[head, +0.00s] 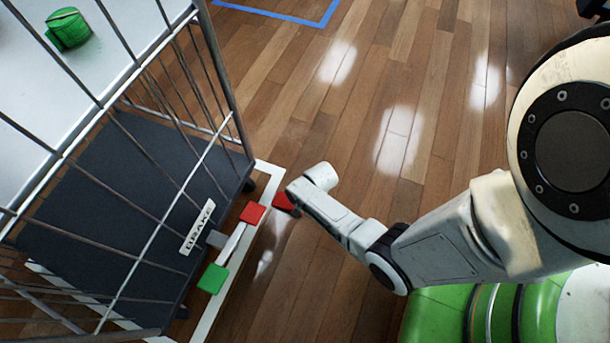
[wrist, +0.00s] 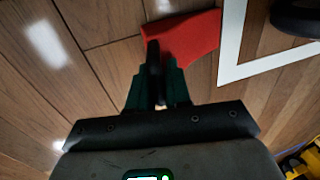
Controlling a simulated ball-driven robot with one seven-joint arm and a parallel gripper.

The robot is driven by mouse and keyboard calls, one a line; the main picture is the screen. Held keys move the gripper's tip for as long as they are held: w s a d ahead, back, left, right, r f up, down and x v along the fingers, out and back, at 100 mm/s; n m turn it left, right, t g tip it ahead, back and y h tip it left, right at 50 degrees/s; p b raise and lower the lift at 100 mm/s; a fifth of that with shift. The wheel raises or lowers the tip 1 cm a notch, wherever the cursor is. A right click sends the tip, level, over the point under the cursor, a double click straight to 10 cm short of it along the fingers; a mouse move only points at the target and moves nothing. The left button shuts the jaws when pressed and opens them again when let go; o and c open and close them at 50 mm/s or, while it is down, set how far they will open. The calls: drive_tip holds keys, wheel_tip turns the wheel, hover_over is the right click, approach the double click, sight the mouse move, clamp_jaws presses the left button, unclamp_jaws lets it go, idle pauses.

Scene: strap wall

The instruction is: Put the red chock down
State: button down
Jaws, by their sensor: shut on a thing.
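The red chock (head: 284,203) is at the end of my arm in the head view, just outside the white floor outline and partly hidden by my wrist. In the wrist view the red chock (wrist: 192,40) is between and beyond my fingertips. My gripper (wrist: 160,62) is shut on its near left end. The chock is close to the wooden floor; I cannot tell whether it touches. In the wrist view, the white line lies just right of it.
A wire cage trolley (head: 130,170) stands at left inside a white floor outline (head: 268,172). It has a BRAKE label, a red pedal (head: 252,213) and a green pedal (head: 211,279). A dark wheel (wrist: 295,18) shows in the wrist view. Floor beyond my arm is clear.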

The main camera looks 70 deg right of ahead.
drive_tip(key=shift+r, duration=0.1)
drive_tip(key=c, duration=1.1)
unclamp_jaws()
drive_tip(key=shift+o, duration=0.2)
drive_tip(key=s+a+r+n+p, duration=0.2)
drive_tip(key=r+n, duration=0.3)
drive_tip(key=r, duration=0.7)
drive_tip(key=s+a+r+n+g+p, duration=0.1)
drive_tip(key=s+a+r+n+p, duration=0.2)
drive_tip(key=r, duration=0.9)
drive_tip(key=s+a+r+n+p, duration=0.2)
drive_tip(key=a+r+n, duration=0.2)
drive_tip(key=r+n, duration=0.5)
wheel_tip(320, 180, up, 3)
drive_tip(key=shift+s+a+g+p, duration=0.25)
drive_tip(key=shift+a+g+p, duration=0.05)
